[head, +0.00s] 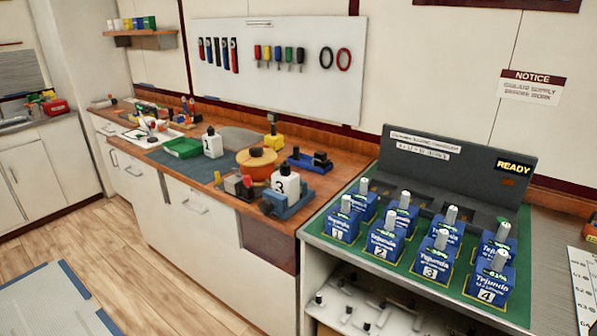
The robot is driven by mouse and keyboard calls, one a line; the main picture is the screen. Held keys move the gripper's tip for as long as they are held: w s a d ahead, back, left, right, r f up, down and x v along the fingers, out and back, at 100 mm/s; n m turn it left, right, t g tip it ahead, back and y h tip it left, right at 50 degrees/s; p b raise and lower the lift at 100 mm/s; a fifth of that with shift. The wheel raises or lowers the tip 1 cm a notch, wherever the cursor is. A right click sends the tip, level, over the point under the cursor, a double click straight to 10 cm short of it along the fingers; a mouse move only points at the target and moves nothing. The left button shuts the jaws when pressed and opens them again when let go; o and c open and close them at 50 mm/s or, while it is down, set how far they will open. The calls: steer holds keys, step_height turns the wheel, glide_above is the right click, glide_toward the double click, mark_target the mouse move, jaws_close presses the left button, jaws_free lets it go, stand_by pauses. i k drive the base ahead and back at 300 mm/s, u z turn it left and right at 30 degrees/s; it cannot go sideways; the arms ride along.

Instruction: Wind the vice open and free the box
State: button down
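A blue vice-like device with dark parts (297,208) stands near the front right corner of the wooden bench. A white box-like container marked 3 with a dark top (286,184) stands upright at it. I cannot tell whether the jaws press on this container. A second blue device with a dark block on it (314,164) sits further back on the bench, and its exact kind is unclear. The vice's handle cannot be made out clearly. My gripper is not in view.
Several blue numbered boxes with grey posts stand on a green mat (314,234) at right.

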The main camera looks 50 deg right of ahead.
mark_target(289, 184)
steer(key=z, duration=0.15)
steer(key=i, duration=0.9)
steer(key=u, duration=0.25)
